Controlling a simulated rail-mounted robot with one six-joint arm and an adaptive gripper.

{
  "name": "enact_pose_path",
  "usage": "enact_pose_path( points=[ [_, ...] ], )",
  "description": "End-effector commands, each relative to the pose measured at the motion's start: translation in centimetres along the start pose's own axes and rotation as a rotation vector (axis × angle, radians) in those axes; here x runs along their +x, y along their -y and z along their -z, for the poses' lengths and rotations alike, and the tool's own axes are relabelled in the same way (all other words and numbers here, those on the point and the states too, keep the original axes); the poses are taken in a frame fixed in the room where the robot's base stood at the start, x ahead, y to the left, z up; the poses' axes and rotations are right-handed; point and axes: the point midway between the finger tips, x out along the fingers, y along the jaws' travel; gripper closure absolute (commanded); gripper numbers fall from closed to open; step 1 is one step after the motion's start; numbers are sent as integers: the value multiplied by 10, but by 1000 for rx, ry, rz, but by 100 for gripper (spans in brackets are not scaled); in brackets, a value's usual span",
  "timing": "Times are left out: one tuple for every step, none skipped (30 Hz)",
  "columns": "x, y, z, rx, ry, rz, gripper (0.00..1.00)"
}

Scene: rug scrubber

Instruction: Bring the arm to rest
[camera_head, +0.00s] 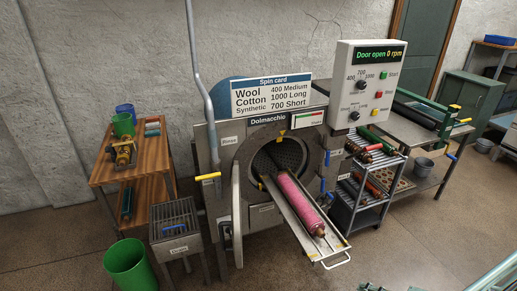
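No gripper of mine can be made out in the head view. The front-loading spin machine (243,160) stands in the middle against the wall, its round drum opening (283,160) uncovered. Its display (378,54) reads "Door open 0 rpm". A rolled pink rug (299,204) lies on a sloping metal tray (326,243) that reaches from the drum mouth down towards the front. Only small grey-green and dark parts show at the bottom right edge, and I cannot tell what they are.
A wooden shelf table (155,172) with buckets stands left. A slatted metal rack (174,220) and a green bin (129,264) stand in front of it. A wire cart (357,216) with rolled rugs stands right of the machine. The floor at front right is mostly clear.

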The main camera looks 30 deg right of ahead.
Motion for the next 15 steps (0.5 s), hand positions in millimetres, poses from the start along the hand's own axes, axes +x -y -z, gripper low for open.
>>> enact_pose_path(
  points=[
    [2,0,4,-26,14,-21,87],
    [2,0,6,-40,23,-33,87],
    [3,0,10,-59,33,-49,87],
    [4,-1,12,-72,41,-63,87],
    [4,-1,14,-86,49,-75,87],
    [5,-1,17,-104,59,-90,87],
    [5,-1,20,-117,67,-103,87],
    [6,-1,22,-130,74,-115,87],
    [6,0,26,-148,83,-131,87],
    [7,0,28,-162,91,-143,87],
    [7,1,31,-175,97,-154,87],
    [8,1,34,-193,106,-170,87],
    [8,2,37,-207,113,-181,87],
    [8,3,40,-219,119,-193,87],
    [9,4,43,-236,128,-208,87]
  ],
)
